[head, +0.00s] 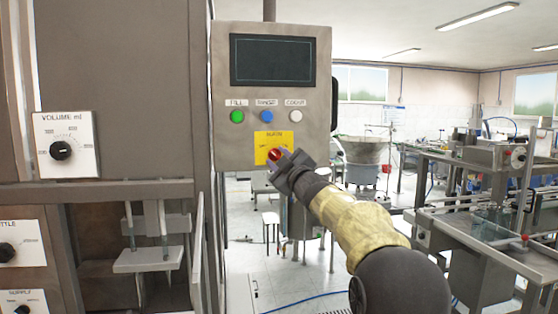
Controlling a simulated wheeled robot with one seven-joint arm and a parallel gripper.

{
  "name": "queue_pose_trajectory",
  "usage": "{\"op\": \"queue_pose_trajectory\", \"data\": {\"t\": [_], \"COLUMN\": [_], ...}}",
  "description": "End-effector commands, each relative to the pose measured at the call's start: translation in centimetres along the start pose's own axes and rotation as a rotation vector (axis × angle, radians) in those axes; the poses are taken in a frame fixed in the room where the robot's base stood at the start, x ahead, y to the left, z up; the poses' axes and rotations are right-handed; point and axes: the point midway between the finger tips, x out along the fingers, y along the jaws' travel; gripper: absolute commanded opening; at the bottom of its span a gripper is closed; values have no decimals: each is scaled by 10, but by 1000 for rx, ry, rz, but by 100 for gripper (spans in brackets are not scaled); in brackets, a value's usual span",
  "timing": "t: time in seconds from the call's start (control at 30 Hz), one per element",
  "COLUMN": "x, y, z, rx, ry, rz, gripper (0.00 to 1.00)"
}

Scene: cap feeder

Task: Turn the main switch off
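The main switch is a red knob (273,155) on a yellow plate (265,138) at the bottom of the grey control box (225,75). My gripper (281,160) is at the knob, coming from the lower right. Its fingers are beside or around the knob and partly hide it and the lower right of the plate. I cannot tell whether the fingers are closed on the knob. The switch's position is too small to read.
Above the plate are a green button (237,116), a blue button (266,116) and a white button (296,116), below a dark screen (273,61). A machine cabinet with a volume dial (61,151) stands at left. A conveyor machine (480,220) stands at right.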

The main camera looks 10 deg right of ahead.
Motion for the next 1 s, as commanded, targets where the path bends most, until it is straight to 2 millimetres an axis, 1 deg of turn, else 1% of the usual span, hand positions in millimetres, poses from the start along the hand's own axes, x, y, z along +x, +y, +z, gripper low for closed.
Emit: {"op": "queue_pose_trajectory", "data": {"t": [0.17,0.27,0.37,0.67,1.0], "x": [-2,-8,-20,-74,-141], "y": [0,0,0,-1,-1], "z": [-1,-1,0,1,2], "rx": [0,0,-1,-2,-2], "ry": [2,2,1,0,-1], "rz": [1,2,2,3,2], "gripper": [34,34,34,34,34]}}
